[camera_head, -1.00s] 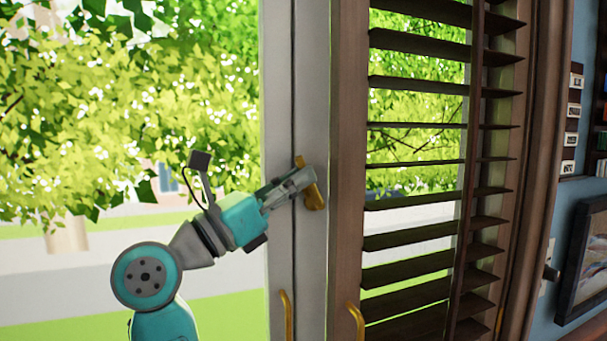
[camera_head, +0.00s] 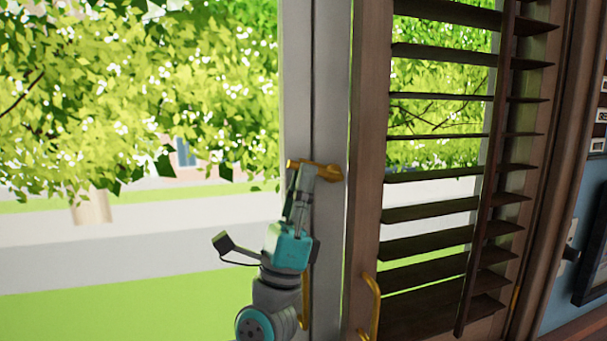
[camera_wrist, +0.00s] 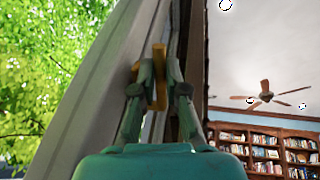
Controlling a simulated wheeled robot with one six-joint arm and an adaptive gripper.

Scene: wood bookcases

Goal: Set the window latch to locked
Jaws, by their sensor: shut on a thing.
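The window latch (camera_head: 329,171) is a small golden handle on the pale window frame (camera_head: 328,70). Its lever lies nearly level across the frame, from the mount at right to a tip at left. My gripper (camera_head: 304,172) comes up from below and is shut on the latch lever. In the wrist view the golden latch (camera_wrist: 159,62) stands between the two fingers of my gripper (camera_wrist: 158,82). The fingers hide part of the lever.
A brown louvred shutter (camera_head: 440,145) stands just right of the window frame, with a golden handle (camera_head: 373,305) low on its edge. Glass and open outdoor view lie left. Bookcases (camera_wrist: 265,150) and a ceiling fan (camera_wrist: 264,96) show in the wrist view.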

